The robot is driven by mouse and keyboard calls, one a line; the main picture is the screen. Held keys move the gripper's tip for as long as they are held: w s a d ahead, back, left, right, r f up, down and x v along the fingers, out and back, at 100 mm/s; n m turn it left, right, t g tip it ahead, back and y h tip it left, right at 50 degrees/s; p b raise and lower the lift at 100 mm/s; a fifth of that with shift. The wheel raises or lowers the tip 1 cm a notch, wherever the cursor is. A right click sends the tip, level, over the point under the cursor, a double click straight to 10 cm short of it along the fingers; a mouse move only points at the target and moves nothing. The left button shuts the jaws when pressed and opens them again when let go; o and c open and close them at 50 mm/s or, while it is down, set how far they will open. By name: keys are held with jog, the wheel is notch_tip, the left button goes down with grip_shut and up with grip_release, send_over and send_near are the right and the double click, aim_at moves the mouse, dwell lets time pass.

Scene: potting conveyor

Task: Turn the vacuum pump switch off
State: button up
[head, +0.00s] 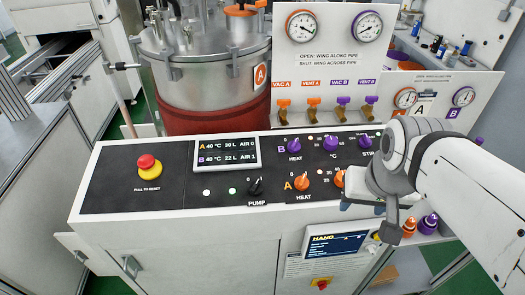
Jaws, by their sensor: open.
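The pump switch (256,187) is a black rotary knob on the sloped black control panel (120,180), above the word PUMP. Its pale pointer mark appears to point up and slightly right; the position markings are too small to read. My gripper (384,208) is at the panel's right front, well to the right of the pump switch and apart from it. It is open, and only part of it shows below my wrist. I see nothing held in it. My arm hides the panel's right end.
Orange heat knobs (302,182) and purple knobs (331,143) lie between the switch and my arm. A red emergency button (146,163) is at left. A display (226,152) stands behind the switch. A steel vessel (205,75) and valve board (335,65) stand behind.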

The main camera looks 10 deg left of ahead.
jog(key=w+a+r+m+g, duration=0.1)
jog(key=w+a+r+g, duration=0.1)
jog(key=w+a, duration=0.6)
jog(key=m+g+b, duration=0.1)
jog(key=m, duration=0.1)
send_over(256, 183)
jog(key=shift+y, duration=0.4)
notch_tip(256, 183, down, 7)
jog(key=shift+s+d+r, duration=0.1)
jog(key=c, duration=1)
jog(key=shift+o, duration=0.2)
